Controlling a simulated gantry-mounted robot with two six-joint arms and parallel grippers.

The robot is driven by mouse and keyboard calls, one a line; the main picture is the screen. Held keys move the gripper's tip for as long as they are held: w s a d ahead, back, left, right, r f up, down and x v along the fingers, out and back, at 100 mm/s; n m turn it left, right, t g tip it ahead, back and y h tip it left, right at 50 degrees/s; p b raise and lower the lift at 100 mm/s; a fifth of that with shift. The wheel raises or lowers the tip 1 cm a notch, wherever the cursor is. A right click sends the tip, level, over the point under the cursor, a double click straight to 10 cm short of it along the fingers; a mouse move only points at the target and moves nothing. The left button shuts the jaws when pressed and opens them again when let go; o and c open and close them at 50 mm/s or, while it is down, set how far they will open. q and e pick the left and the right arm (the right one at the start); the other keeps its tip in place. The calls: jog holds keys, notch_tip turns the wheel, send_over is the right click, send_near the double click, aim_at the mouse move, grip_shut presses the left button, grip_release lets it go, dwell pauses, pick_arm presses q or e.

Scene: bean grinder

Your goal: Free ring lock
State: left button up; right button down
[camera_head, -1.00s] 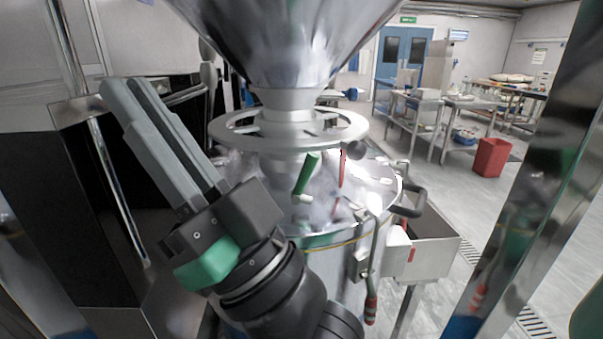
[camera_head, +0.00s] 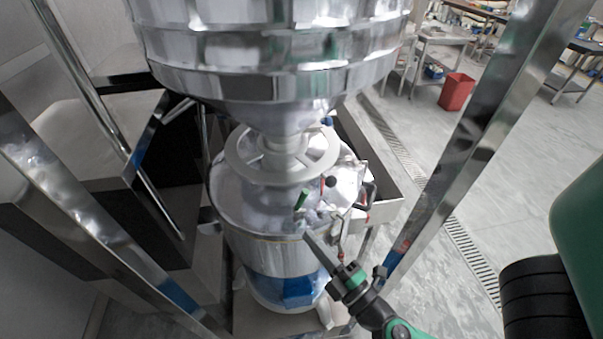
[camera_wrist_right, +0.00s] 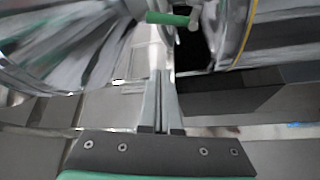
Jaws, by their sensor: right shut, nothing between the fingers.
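The metal ring (camera_head: 318,172) circles the neck under the big steel hopper (camera_head: 270,60), above the round grinder drum (camera_head: 262,246). A green handle (camera_head: 301,199) stands tilted below the ring's front. A red handle with a dark knob is beside it, to the right. My right gripper (camera_head: 308,236) is just below the green handle in the head view, in front of the drum, apart from the ring. In the right wrist view its fingers (camera_wrist_right: 160,78) are closed together and empty. The green handle (camera_wrist_right: 167,18) lies beyond the fingertips there. My left gripper is not in view.
Shiny metal posts (camera_head: 460,150) stand on both sides of the machine. A side tray and a dark bent handle are at the drum's right. A red bin (camera_head: 456,91) and tables stand farther back.

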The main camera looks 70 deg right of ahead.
aim_at(301, 201)
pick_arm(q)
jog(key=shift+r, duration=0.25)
pick_arm(e)
jog(key=shift+d+r, duration=0.1)
jog(key=shift+r, duration=0.2)
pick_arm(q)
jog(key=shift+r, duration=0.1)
pick_arm(e)
jog(key=shift+w, duration=0.15)
jog(key=w+d+p, duration=0.1)
jog(key=w+d, duration=0.1)
jog(key=w+d+p, duration=0.1)
jog(key=d, duration=0.2)
jog(key=w+d+p, duration=0.1)
jog(key=w+d, duration=0.1)
jog(key=shift+w+d+r, duration=0.1)
jog(key=shift+w+d, duration=0.1)
jog(key=shift+w, duration=0.15)
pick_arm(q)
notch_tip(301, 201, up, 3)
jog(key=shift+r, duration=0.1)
pick_arm(e)
jog(key=shift+s+d, duration=0.15)
jog(key=shift+s, duration=0.05)
